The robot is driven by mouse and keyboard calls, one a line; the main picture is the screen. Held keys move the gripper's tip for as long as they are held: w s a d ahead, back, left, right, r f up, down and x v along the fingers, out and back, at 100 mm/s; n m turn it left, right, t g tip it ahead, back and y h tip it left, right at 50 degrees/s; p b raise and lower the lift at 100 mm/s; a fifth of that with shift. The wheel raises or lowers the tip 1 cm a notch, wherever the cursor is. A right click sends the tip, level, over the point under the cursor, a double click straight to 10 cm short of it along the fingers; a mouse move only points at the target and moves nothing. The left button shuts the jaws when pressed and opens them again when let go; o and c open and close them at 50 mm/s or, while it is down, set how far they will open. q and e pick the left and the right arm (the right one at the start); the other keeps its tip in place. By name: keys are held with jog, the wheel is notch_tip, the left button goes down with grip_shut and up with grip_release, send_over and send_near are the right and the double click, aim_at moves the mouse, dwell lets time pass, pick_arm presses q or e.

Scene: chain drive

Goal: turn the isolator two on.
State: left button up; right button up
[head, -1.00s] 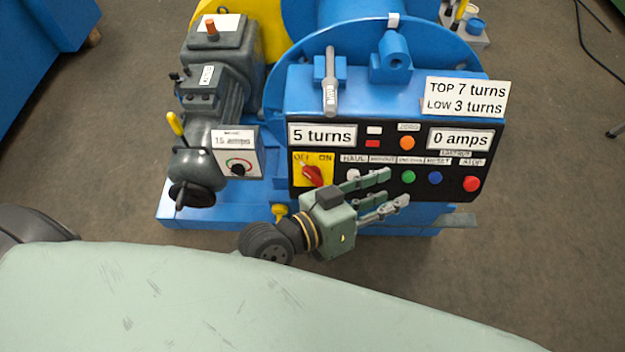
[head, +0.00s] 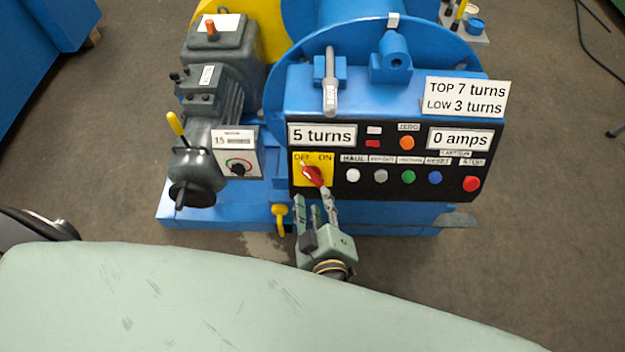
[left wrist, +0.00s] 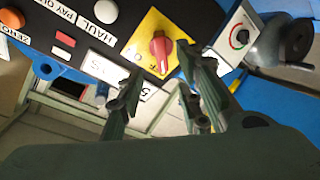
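The isolator is a red rotary knob (head: 312,176) on a yellow plate marked OFF and ON, at the panel's left end. In the head view the knob slants from upper left to lower right, its upper end towards OFF. It also shows in the left wrist view (left wrist: 160,52). My left gripper (head: 313,196) is just below the plate in the head view, fingers pointing up at it. Its fingers (left wrist: 158,90) are apart with nothing between them, and the knob lies beyond the gap. I see no contact with the knob. My right gripper is out of view.
The black panel (head: 385,190) carries several buttons right of the knob, with a red stop button (head: 472,184) at the far end. A motor control box (head: 238,160) is left of the panel.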

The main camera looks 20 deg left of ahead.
aim_at(312, 179)
pick_arm(q)
jog(key=x, duration=0.7)
jog(key=shift+w+a+f, duration=0.15)
jog(key=shift+w+a, duration=0.05)
jog(key=shift+a, duration=0.05)
jog(key=shift+c, duration=0.5)
grip_shut()
